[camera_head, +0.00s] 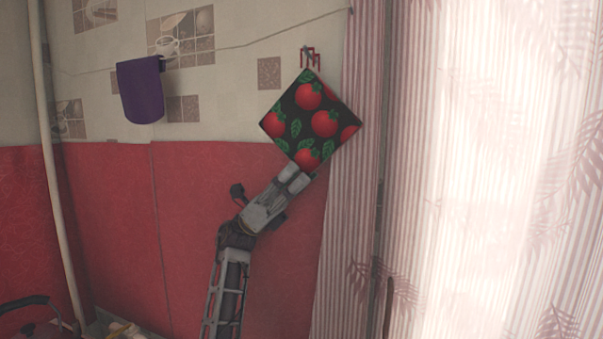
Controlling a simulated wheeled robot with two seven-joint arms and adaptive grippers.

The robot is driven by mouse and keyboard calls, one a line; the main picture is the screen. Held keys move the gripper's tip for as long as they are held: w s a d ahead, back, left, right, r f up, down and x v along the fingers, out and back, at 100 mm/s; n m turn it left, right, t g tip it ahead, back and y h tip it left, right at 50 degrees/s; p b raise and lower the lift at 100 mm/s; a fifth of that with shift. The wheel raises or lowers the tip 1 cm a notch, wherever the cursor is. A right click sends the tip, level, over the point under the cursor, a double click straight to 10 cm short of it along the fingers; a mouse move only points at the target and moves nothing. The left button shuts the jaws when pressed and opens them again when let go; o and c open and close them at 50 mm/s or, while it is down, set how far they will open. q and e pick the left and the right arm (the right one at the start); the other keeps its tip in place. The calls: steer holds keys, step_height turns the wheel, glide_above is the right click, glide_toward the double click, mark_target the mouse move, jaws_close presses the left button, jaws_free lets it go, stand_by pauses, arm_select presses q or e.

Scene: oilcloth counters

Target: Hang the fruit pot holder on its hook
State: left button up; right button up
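The fruit pot holder (312,122) is a dark square with red fruits and green leaves. It is upright against the wall, turned like a diamond with one corner up. Its top corner is just below a red hook (310,58) on the wall; whether its loop is on the hook is too small to tell. My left gripper (298,178) reaches up from below, its pale fingertips at the pot holder's lower corner. I cannot tell whether they clamp the cloth or only touch it. My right gripper is not in view.
A purple cloth (141,89) hangs at the upper left beside a small cup-shaped hook (167,48). A striped pink curtain (460,170) fills the right side, close to the pot holder. A pale pipe (55,170) runs down the left wall. A dark pot handle (28,301) shows at lower left.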

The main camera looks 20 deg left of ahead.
arm_select(q)
steer(key=v, duration=1)
steer(key=shift+a, duration=0.2)
steer(key=shift+f, duration=0.15)
